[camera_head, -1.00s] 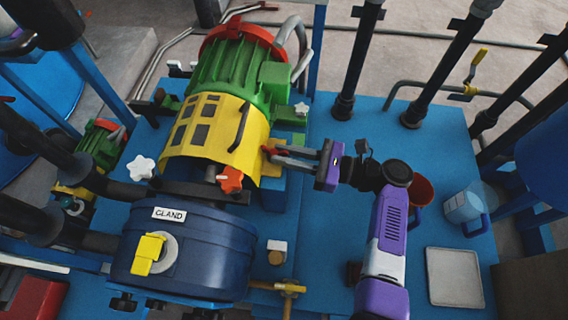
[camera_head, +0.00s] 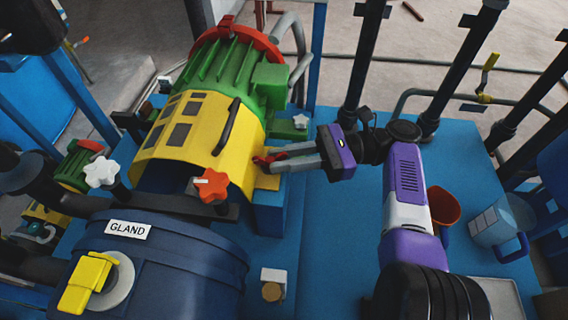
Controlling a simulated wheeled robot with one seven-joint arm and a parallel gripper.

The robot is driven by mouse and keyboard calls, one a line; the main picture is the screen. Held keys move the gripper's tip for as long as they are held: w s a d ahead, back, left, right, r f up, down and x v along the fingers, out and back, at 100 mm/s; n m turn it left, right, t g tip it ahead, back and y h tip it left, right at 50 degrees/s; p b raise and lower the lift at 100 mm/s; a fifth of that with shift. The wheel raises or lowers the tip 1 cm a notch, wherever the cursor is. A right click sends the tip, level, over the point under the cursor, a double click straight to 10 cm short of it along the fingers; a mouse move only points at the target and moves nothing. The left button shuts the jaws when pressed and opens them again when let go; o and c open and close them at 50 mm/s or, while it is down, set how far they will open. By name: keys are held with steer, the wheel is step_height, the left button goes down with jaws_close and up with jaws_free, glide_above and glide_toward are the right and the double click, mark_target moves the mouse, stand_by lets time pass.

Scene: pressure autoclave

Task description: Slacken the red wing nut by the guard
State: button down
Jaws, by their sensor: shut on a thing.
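The red wing nut (camera_head: 261,159) sits at the lower right side of the yellow guard (camera_head: 190,136), low by its edge. My gripper (camera_head: 273,160) reaches in from the right, with its grey fingers shut on the wing nut. The fingertips hide part of the nut, and its stud cannot be seen. The yellow guard has dark slots and a black handle (camera_head: 228,126), and stands in front of the green motor (camera_head: 228,72).
The blue drum labelled GLAND (camera_head: 190,255) fills the lower left. An orange cup (camera_head: 444,207) and a clear jug (camera_head: 497,222) stand at the right.

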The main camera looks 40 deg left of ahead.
stand_by(0.4)
steer(key=c, duration=1.6)
jaws_free()
steer(key=b+v, duration=0.7)
steer(key=b, duration=0.1)
steer(key=shift+w+d, duration=0.25)
steer(key=shift+w, duration=0.05)
